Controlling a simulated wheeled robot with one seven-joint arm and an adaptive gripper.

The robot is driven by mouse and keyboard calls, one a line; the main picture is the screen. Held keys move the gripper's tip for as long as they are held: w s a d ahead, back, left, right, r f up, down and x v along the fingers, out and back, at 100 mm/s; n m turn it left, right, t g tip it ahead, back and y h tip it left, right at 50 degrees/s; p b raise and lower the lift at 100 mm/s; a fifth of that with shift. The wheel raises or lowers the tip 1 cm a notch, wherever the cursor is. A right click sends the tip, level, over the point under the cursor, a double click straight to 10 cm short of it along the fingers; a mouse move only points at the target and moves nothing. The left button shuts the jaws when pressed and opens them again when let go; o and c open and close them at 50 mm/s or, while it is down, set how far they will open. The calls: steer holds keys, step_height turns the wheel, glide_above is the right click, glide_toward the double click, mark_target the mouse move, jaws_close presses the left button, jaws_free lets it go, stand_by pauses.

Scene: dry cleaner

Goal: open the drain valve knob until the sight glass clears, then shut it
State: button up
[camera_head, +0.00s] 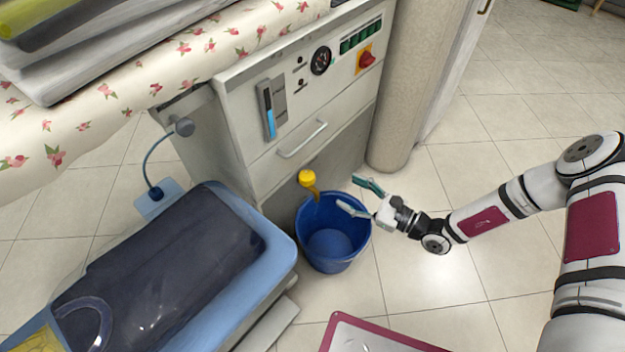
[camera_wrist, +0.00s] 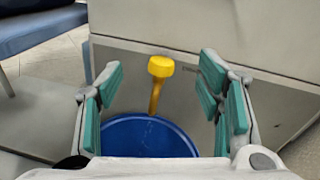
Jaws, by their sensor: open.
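The yellow drain valve knob (camera_head: 306,177) sits low on the front of the grey machine, with a yellow-brown spout below it. My gripper (camera_head: 356,196) is open and empty, to the right of the knob and apart from it, over the bucket's right rim. In the wrist view the knob (camera_wrist: 160,66) shows ahead, between the open teal-padded fingers (camera_wrist: 160,95) and beyond their tips. The sight glass (camera_head: 269,110) is a vertical tube on the panel, with blue in its lower and middle part and a dark stretch above.
A blue bucket (camera_head: 332,241) stands on the floor under the spout. A drawer handle (camera_head: 302,139) sticks out above the knob.

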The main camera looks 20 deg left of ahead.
mark_target(313, 180)
step_height(313, 180, down, 6)
steer(key=s+m+t, duration=0.1)
steer(key=m+t, duration=0.2)
steer(key=b+x, duration=0.4)
steer(key=x, duration=1)
steer(key=shift+s+a+f, duration=0.1)
steer(key=shift+s+a, duration=0.05)
steer(key=shift+c, duration=0.2)
steer(key=c, duration=1.1)
